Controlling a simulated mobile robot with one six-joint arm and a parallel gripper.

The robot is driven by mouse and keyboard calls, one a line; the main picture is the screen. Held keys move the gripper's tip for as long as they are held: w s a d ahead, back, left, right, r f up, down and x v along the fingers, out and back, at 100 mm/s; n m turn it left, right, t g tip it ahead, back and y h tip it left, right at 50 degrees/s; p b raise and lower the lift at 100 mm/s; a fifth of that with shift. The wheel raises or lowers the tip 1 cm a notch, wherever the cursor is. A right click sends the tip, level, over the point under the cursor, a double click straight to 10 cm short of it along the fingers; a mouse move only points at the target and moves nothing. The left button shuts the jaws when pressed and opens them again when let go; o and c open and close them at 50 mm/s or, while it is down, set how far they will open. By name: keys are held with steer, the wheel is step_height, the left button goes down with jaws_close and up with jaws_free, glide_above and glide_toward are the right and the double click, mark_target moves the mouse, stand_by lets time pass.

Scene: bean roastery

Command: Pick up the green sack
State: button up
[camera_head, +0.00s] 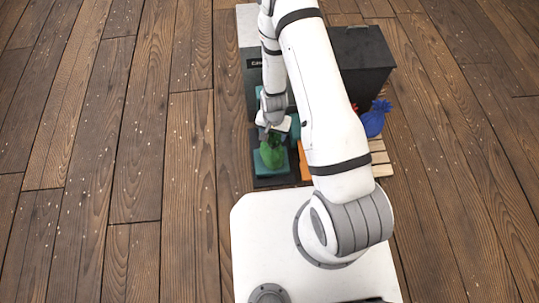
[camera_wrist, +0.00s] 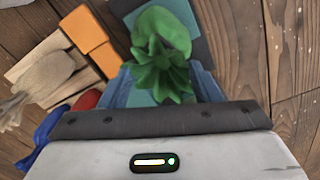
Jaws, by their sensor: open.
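The green sack (camera_head: 272,155) sits on a teal pad (camera_head: 262,169) over a dark base, left of my arm in the head view. In the wrist view the green sack (camera_wrist: 165,25) is at the top centre, its gathered neck towards me. My gripper (camera_wrist: 163,78) is open, with one bluish finger on each side of the sack's gathered top. I cannot tell whether either finger touches it. In the head view my gripper (camera_head: 269,134) is just above and behind the sack, and its fingers are hard to make out.
An orange block (camera_head: 304,162) lies close right of the green sack. A blue sack (camera_head: 374,122), a slatted wooden pallet (camera_head: 381,164) and a dark bin (camera_head: 364,62) are farther right. A tan sack (camera_wrist: 38,82) lies on the pallet. The wooden floor at left is clear.

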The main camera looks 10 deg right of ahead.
mark_target(273, 137)
steer(key=f+b, duration=0.1)
steer(key=f, duration=0.1)
steer(key=f+b, duration=0.1)
steer(key=f, duration=0.1)
steer(key=shift+w+a+b, duration=0.1)
steer(key=shift+w+b, duration=0.1)
steer(key=shift+b, duration=0.1)
steer(key=shift+r, duration=0.1)
steer(key=shift+c, duration=0.4)
jaws_close()
steer(key=shift+r, duration=0.1)
stand_by(0.5)
